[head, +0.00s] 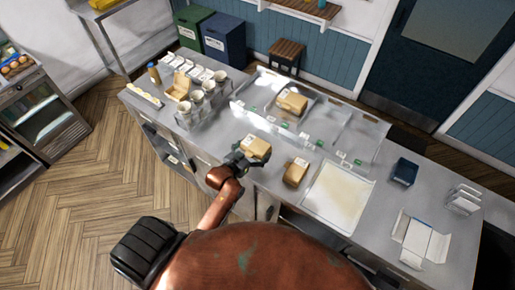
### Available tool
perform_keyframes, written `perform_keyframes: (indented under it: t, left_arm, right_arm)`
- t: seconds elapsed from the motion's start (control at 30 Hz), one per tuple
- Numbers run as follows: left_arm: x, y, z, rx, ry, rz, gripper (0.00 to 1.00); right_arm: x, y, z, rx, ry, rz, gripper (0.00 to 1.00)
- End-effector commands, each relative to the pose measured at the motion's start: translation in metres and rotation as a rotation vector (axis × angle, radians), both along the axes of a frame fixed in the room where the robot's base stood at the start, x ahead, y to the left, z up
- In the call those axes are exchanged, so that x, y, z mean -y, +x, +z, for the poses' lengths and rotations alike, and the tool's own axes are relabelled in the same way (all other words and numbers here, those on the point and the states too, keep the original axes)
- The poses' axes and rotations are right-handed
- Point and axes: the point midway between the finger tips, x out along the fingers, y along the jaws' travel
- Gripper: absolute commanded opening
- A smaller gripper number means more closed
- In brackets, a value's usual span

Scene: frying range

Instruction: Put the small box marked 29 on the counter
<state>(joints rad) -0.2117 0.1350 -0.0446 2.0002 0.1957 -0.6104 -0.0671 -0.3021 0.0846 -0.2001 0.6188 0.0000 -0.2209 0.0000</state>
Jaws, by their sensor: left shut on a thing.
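My left gripper (239,158) is shut on a small tan box (257,148) with a white label, at the front edge of the steel counter (227,134). I cannot read the label's number at this size, and cannot tell whether the box touches the counter. A second tan box with a label (295,173) sits on the counter to the right of the gripper. A third tan box (292,103) sits farther back in a clear-walled section. My right gripper is not in view.
A pale paper sheet (338,196) lies right of the second box. A dark blue box (404,172) and an opened white carton (420,239) are farther right. Cups (197,97) in a rack and an open tan carton (179,87) stand at the left end. Low clear panels divide the counter's back.

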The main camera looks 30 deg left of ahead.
Motion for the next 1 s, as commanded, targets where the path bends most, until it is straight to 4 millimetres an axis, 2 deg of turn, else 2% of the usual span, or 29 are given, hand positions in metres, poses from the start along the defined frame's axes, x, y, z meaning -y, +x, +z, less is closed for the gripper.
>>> perform_keyframes:
  t: [0.1,0.2,0.4,0.6,0.8,1.0]
  left_arm:
    - [-0.019,0.023,-0.01,-0.001,0.002,0.001,0.65]
    - [-0.028,0.035,-0.032,-0.003,0.0,0.002,0.65]
    - [-0.041,0.052,-0.058,0.0,-0.001,0.0,0.65]
    - [-0.048,0.06,-0.07,0.0,0.0,0.001,0.65]
    - [-0.048,0.059,-0.097,-0.001,0.0,0.0,0.65]
    - [-0.048,0.059,-0.101,0.001,0.0,0.001,0.65]
  right_arm:
    - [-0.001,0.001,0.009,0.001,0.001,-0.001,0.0]
    - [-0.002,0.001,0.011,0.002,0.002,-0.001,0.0]
    - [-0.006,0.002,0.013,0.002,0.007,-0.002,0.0]
    - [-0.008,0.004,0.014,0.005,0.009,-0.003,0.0]
    - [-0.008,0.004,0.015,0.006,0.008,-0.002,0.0]
    - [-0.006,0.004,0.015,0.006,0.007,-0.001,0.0]
